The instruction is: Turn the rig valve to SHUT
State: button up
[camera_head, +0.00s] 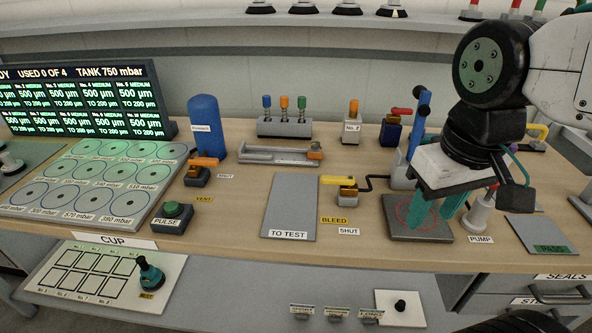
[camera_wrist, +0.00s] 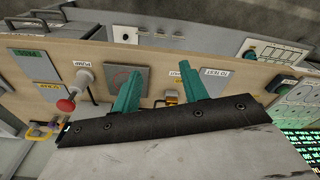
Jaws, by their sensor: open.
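A small valve with a yellow lever (camera_head: 338,181) stands mid-bench beside the labels BLEED (camera_head: 334,220) and SHUT (camera_head: 349,231); its lever points left. A second valve with an orange lever (camera_head: 203,162) stands by the blue tank, near its own SHUT (camera_head: 225,176) and VENT (camera_head: 204,199) labels. Neither is marked "rig", so I cannot tell for certain which is the rig valve. My gripper (camera_head: 436,206) is open and empty, right of the yellow-levered valve, over a grey pad with a red ring (camera_head: 400,231). In the wrist view its teal fingers (camera_wrist: 158,78) are apart; the valve is partly hidden.
The PUMP (camera_head: 480,212) stands close on the gripper's right. The TO TEST plate (camera_head: 290,207) lies flat left of the yellow-levered valve. A blue tank (camera_head: 206,128) and disc tray (camera_head: 40,216) are farther left.

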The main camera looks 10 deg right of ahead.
jog(key=w+a+n, duration=0.2)
jog(key=w+n, duration=0.4)
jog(key=w, duration=0.8)
jog(key=n+g, duration=0.1)
jog(key=n, duration=0.7)
send_over(331, 176)
jog(key=f, duration=0.6)
jog(key=shift+s+d+f, duration=0.1)
jog(key=shift+s+f, duration=0.1)
jog(key=shift+w+f, duration=0.15)
jog(key=shift+f, duration=0.15)
notch_tip(331, 176, down, 7)
jog(key=shift+f, duration=0.2)
grip_shut()
